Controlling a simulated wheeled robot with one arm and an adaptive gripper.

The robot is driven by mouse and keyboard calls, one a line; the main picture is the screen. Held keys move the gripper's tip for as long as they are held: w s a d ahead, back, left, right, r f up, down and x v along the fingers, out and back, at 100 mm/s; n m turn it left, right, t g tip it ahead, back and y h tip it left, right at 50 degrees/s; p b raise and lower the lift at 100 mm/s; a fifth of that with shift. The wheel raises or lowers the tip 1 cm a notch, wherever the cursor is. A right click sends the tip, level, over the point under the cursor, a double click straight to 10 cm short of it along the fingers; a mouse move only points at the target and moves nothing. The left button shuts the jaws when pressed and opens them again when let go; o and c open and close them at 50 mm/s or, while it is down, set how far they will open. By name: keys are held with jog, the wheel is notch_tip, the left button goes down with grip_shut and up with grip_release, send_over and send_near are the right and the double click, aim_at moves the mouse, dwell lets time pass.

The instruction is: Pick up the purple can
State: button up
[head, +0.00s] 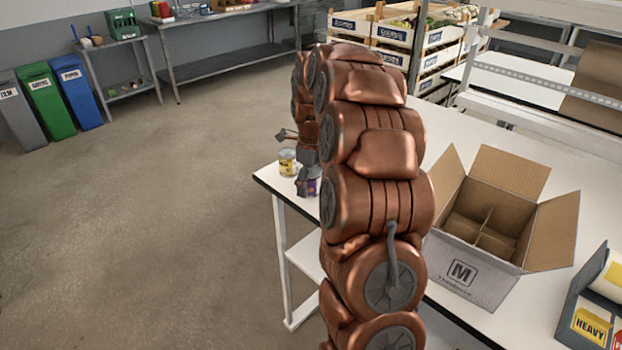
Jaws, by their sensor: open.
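The purple can (313,187) stands near the left corner of the white table (264,181), partly hidden behind my gripper and my copper arm. My gripper (291,163) is open and reaches over that corner, close to the can. One finger shows in front of the purple can; I cannot tell whether it touches it. A second can, yellow and white (288,162), stands just left of the purple one and close to the fingers.
An open cardboard box with dividers (468,272) stands on the table right of my arm. A holder with a "HEAVY" label (591,326) is at the lower right. Produce crates (398,35) stand behind. The floor at left is clear.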

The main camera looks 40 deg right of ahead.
jog(key=shift+c, duration=0.2)
jog(key=c, duration=1.3)
jog(key=shift+r, duration=0.1)
